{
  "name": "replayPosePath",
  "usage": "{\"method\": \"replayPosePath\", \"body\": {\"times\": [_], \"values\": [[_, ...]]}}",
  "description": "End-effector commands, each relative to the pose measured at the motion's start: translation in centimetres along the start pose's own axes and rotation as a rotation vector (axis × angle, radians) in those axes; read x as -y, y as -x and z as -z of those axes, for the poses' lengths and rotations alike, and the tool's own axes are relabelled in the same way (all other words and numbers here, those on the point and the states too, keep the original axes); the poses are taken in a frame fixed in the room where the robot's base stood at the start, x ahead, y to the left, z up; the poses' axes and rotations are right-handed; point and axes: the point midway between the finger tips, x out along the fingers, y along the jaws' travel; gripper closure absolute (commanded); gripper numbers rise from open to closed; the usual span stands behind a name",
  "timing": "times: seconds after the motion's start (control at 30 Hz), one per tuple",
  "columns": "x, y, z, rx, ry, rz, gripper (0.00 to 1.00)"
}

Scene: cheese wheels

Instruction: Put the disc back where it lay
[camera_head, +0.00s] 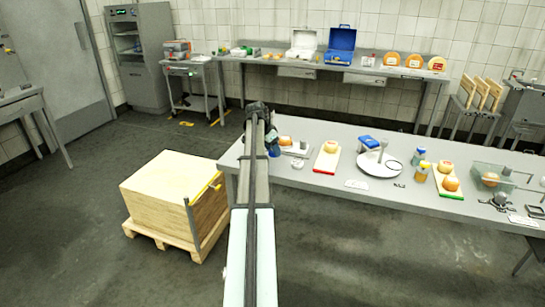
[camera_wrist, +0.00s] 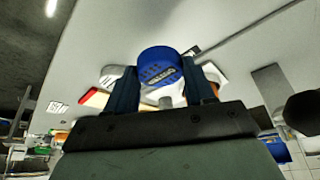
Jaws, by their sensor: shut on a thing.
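My gripper (camera_wrist: 163,90) is shut on a blue disc (camera_wrist: 160,62) with dark slots and lettering on its face. Its two dark fingers stand on either side of the disc. In the head view my gripper (camera_head: 270,141) is over the left end of the grey table (camera_head: 310,183), largely hidden by my own arm. The frames do not mark the place where the disc lay.
Close right of my gripper are a cheese (camera_head: 285,140), a small white round item (camera_head: 297,164) and a red-edged board (camera_head: 326,160). A wooden crate (camera_head: 172,192) stands left, on the floor.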

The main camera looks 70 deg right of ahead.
Motion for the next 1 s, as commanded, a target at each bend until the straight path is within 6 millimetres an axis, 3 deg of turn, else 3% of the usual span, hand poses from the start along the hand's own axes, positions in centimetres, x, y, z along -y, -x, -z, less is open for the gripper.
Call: {"method": "replayPosePath", "body": {"times": [0.3,0.73,0.77,1.0], "values": [[0.0,-3.1,-1.3,0.000,0.000,0.000,0.81],[0.0,-3.6,-1.5,0.000,0.000,0.000,0.81],[0.0,-3.6,-1.5,0.000,0.000,0.000,0.45],[0.0,-3.6,-1.5,0.000,0.000,0.000,0.22]]}}
